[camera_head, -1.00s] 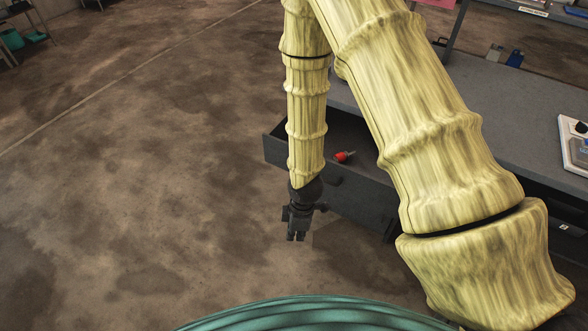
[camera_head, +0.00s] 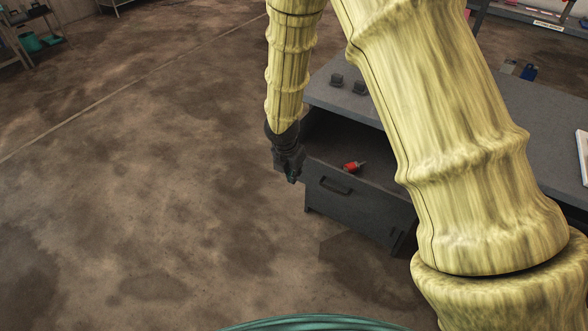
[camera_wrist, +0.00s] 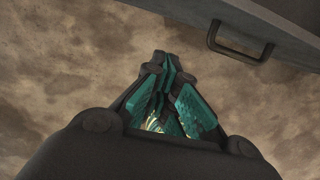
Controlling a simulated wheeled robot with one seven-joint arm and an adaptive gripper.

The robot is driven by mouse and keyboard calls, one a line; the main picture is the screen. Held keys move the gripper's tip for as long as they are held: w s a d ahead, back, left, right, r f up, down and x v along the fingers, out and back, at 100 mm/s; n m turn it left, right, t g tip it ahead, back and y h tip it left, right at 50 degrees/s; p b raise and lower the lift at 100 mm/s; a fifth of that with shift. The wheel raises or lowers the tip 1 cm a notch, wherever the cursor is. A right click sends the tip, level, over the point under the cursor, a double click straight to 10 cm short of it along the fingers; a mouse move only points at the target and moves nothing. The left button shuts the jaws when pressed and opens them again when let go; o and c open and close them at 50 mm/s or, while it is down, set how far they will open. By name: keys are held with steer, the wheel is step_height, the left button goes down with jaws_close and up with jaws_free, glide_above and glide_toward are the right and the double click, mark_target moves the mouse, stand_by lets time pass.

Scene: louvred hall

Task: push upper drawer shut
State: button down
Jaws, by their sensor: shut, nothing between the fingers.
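The upper drawer (camera_head: 362,208) is a dark grey drawer pulled out of a grey cabinet-like bench. Its front carries a dark bar handle (camera_head: 335,187). A small red tool (camera_head: 353,166) lies inside it. My gripper (camera_head: 292,179) points down, shut and empty, beside the drawer's front left corner as pictured. In the wrist view, the teal-padded fingers (camera_wrist: 168,75) are closed together over the floor. The handle (camera_wrist: 238,46) and part of the drawer front (camera_wrist: 290,35) lie at upper right, apart from the fingers. My arm hides part of the drawer and bench.
The grey bench top (camera_head: 525,130) bears two small dark blocks (camera_head: 348,83) and a white item (camera_head: 582,155) at the right edge. Open brown concrete floor (camera_head: 150,200) spreads left and in front. Shelving with a teal bin (camera_head: 30,42) stands far left.

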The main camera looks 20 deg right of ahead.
mark_target(303, 175)
steer(key=shift+w+d+f+p, duration=0.4)
steer(key=shift+w+d+f, duration=0.25)
steer(key=shift+f, duration=0.4)
steer(key=shift+w+d+f+p, duration=0.45)
steer(key=shift+d+f, duration=0.3)
steer(key=shift+f, duration=0.35)
steer(key=shift+w+d+f+p, duration=0.35)
steer(key=shift+w+d+f, duration=0.35)
steer(key=shift+f, duration=0.35)
steer(key=w+d, duration=0.5)
steer(key=w+d+p, duration=0.1)
steer(key=w+d, duration=0.4)
steer(key=d, duration=0.1)
steer(key=w+d+p, duration=0.1)
steer(key=w+d, duration=0.3)
steer(key=d, duration=0.2)
steer(key=shift+w+d, duration=0.25)
steer(key=shift+w, duration=0.15)
